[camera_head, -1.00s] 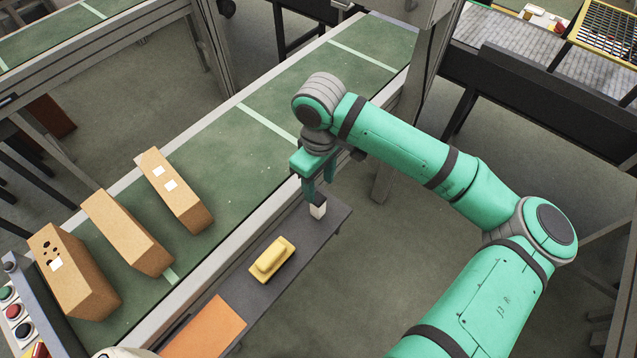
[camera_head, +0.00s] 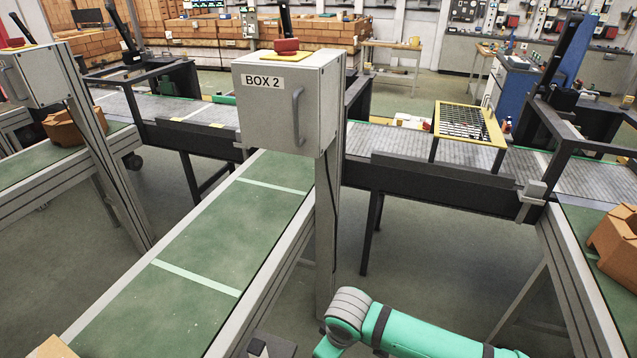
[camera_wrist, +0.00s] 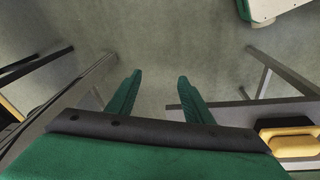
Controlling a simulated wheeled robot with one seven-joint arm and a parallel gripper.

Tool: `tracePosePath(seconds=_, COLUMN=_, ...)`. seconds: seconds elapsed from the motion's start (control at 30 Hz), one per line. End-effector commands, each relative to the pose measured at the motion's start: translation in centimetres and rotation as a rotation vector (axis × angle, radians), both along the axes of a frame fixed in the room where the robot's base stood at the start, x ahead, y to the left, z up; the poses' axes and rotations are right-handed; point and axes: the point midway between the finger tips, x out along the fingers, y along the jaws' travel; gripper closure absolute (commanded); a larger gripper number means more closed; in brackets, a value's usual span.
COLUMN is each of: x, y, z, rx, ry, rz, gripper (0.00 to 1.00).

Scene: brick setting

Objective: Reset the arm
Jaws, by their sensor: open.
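My teal arm (camera_head: 420,335) enters at the bottom right of the head view, and its gripper end is below the frame there. In the wrist view my gripper (camera_wrist: 160,78) shows two green fingers apart, with nothing between them and grey floor beyond. A yellow block-like object (camera_wrist: 290,141) lies on a dark shelf at the right of the wrist view, apart from the fingers.
A green conveyor (camera_head: 215,250) runs beside the shelf. A grey cabinet marked BOX 2 (camera_head: 270,115) stands on a post behind my arm. A grey roller conveyor (camera_head: 385,140) crosses behind, with a yellow-framed rack (camera_head: 470,125). Open floor (camera_head: 440,250) lies right of the post.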

Motion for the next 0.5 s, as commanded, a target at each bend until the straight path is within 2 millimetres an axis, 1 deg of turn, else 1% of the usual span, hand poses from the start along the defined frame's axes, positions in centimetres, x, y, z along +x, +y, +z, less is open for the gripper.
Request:
tracePosePath(seconds=0.03, x=-0.8, y=-2.0, z=-1.1, rx=0.009, ry=-0.011, rz=-0.032, gripper=0.53)
tracePosePath(seconds=0.1, x=-1.8, y=-4.2, z=-2.5, rx=0.024, ry=-0.032, rz=-0.064, gripper=0.53)
tracePosePath(seconds=0.17, x=-2.8, y=-5.8, z=-3.6, rx=0.038, ry=-0.050, rz=-0.091, gripper=0.53)
tracePosePath(seconds=0.2, x=-3.6, y=-6.9, z=-4.3, rx=0.047, ry=-0.062, rz=-0.108, gripper=0.53)
tracePosePath(seconds=0.3, x=-5.8, y=-9.3, z=-6.0, rx=0.072, ry=-0.091, rz=-0.150, gripper=0.53)
tracePosePath(seconds=0.37, x=-7.2, y=-10.5, z=-6.9, rx=0.088, ry=-0.110, rz=-0.174, gripper=0.53)
tracePosePath(seconds=0.5, x=-10.8, y=-12.6, z=-8.8, rx=0.129, ry=-0.154, rz=-0.229, gripper=0.53)
